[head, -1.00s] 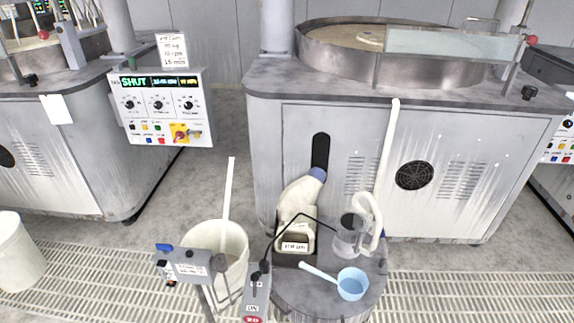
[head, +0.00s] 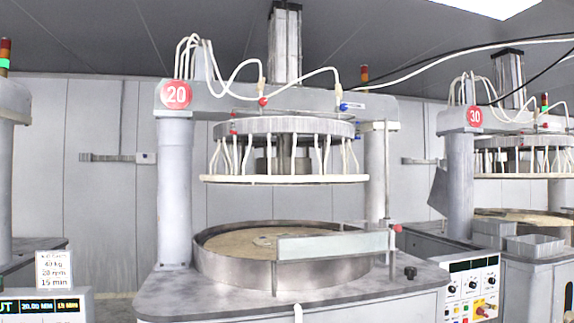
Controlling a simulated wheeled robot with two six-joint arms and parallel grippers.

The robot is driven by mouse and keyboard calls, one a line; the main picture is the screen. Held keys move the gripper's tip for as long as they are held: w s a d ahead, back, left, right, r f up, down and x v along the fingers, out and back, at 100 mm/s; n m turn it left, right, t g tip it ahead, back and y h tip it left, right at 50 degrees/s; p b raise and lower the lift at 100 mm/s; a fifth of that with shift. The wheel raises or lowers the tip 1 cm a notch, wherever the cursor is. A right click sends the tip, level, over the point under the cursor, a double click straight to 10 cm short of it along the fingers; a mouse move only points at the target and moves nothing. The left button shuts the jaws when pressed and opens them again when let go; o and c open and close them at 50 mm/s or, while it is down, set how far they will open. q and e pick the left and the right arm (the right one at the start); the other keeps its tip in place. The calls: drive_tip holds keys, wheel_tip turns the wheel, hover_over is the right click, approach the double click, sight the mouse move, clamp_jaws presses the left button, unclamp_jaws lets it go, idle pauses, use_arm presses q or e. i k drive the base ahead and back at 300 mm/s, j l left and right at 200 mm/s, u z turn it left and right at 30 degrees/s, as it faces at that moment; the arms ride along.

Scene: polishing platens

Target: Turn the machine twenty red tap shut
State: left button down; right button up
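Machine twenty (head: 228,103) stands in the middle, with a round red sign (head: 177,95) reading 20 on its beam. A small red tap (head: 263,101) sits at the beam below a white hose, left of centre. A blue tap (head: 344,106) with a small tag is further right on the same beam. It is too small to tell whether the red tap's handle is open or shut. Another small red part (head: 232,131) shows at the upper plate's left edge. Neither of my grippers is in view.
Below the raised upper plate (head: 285,179) is the round basin (head: 235,272) with a clear guard (head: 330,245). A red knob (head: 397,228) stands at its right. Machine thirty (head: 458,180) is on the right. A settings card (head: 55,270) and display panel (head: 45,307) are lower left.

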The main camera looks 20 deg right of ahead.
sight(263, 102)
drive_tip(key=i+l, duration=0.15)
drive_tip(key=l, duration=0.25)
drive_tip(key=i+l, duration=0.15)
drive_tip(key=l, duration=0.25)
drive_tip(key=i+l, duration=0.15)
drive_tip(key=l, duration=0.25)
drive_tip(key=i+l, duration=0.15)
drive_tip(key=l, duration=0.25)
drive_tip(key=i+l, duration=0.15)
drive_tip(key=l, duration=0.25)
drive_tip(key=i+l, duration=0.15)
drive_tip(key=l, duration=0.25)
drive_tip(key=i+l+u, duration=0.1)
drive_tip(key=l, duration=0.35)
